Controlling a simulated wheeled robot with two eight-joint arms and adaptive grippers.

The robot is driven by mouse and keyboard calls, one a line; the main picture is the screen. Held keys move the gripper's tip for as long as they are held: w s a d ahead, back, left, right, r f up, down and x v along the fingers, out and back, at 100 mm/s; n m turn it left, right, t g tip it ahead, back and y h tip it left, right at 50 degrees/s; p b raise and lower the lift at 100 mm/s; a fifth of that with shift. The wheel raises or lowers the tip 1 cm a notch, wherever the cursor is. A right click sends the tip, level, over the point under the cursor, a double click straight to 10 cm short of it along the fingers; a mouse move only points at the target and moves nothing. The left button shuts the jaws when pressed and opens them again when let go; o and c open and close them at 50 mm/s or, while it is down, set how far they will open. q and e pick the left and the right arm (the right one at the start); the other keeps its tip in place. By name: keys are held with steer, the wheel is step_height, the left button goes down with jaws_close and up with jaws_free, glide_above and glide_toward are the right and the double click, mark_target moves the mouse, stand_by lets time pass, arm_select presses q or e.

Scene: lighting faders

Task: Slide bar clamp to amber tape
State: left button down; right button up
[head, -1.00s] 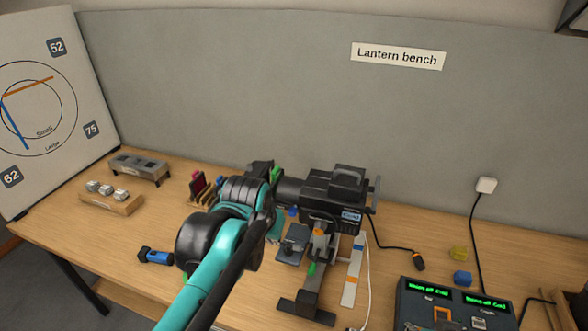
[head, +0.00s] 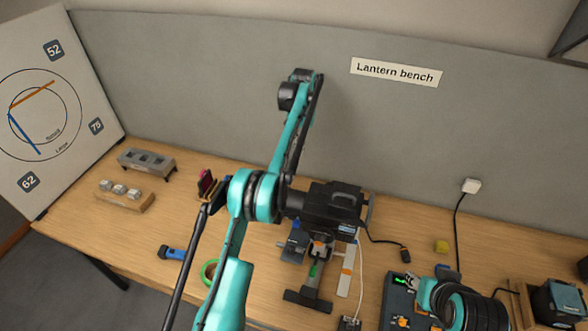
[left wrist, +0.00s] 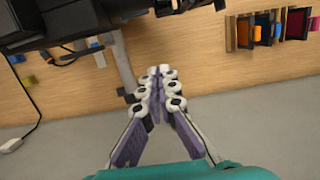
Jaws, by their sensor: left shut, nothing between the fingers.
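My left gripper (left wrist: 161,72) is shut and empty in the left wrist view, its fingertips together beside a pale grey bar (left wrist: 122,62) with a black knob at its end. The black lantern (head: 330,210) fills the top left of that view. Below the lantern a grey rail (head: 322,281) carries an orange and a green mark. A pale strip (head: 345,286) beside it has an amber band (head: 347,271). I cannot tell which part is the bar clamp.
A grey partition (head: 220,70) stands behind the bench. Coloured frames in a rack (left wrist: 265,28) lie right in the wrist view. A blue-and-black tool (head: 172,253) lies front left. A console (head: 396,300) and my right arm are at front right.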

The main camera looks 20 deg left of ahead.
arm_select(q)
steer(key=s+f+g+b, duration=0.1)
steer(key=s+f+b, duration=0.4)
steer(key=f, duration=0.7)
steer(key=shift+s+a+f, duration=0.3)
steer(key=shift+s+f, duration=0.05)
arm_select(e)
steer(key=f, duration=0.3)
steer(key=shift+w+a+f, duration=0.15)
steer(key=shift+w+f, duration=0.15)
steer(key=shift+w, duration=0.05)
